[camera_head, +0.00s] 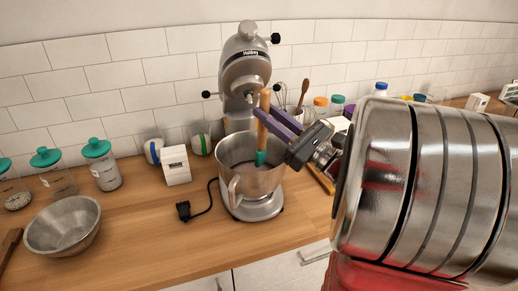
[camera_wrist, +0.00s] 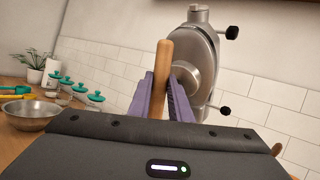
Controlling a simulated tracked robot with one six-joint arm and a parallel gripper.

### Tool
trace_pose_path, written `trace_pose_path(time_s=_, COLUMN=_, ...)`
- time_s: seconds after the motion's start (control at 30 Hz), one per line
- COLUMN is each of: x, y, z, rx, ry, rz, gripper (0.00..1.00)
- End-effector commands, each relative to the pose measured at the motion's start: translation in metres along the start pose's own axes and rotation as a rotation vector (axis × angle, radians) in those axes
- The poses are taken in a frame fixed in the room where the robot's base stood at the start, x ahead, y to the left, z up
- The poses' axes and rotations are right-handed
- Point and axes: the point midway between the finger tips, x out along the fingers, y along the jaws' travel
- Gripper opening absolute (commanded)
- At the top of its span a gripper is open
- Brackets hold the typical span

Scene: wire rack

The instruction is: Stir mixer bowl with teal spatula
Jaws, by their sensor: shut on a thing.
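The teal spatula (camera_head: 262,157) has a wooden handle and a teal head. My gripper (camera_head: 268,114) is shut on its handle, with the purple fingers on either side. The wooden handle (camera_wrist: 163,75) also shows upright between the purple fingers of my gripper (camera_wrist: 168,95) in the wrist view. The spatula is near upright, its teal head down inside the opening of the steel mixer bowl (camera_head: 238,185). Whether the head touches the bowl's bottom or wall I cannot tell. The bowl stands on the base of the silver stand mixer (camera_head: 245,70), whose head is tilted up.
A wide metal bowl (camera_head: 64,226) and teal-lidded jars (camera_head: 103,165) stand at the left. A white box (camera_head: 176,165) and a black plug (camera_head: 184,210) with its cord lie left of the mixer. A utensil holder and several bottles stand behind at the right.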

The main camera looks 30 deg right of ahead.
Motion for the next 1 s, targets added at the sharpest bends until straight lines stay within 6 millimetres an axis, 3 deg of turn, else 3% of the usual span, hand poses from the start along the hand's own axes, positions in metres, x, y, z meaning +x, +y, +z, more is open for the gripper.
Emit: trace_pose_path(time_s=1.0, x=0.013, y=0.000, z=0.071, rx=-0.002, ry=-0.001, rz=0.001, gripper=0.00)
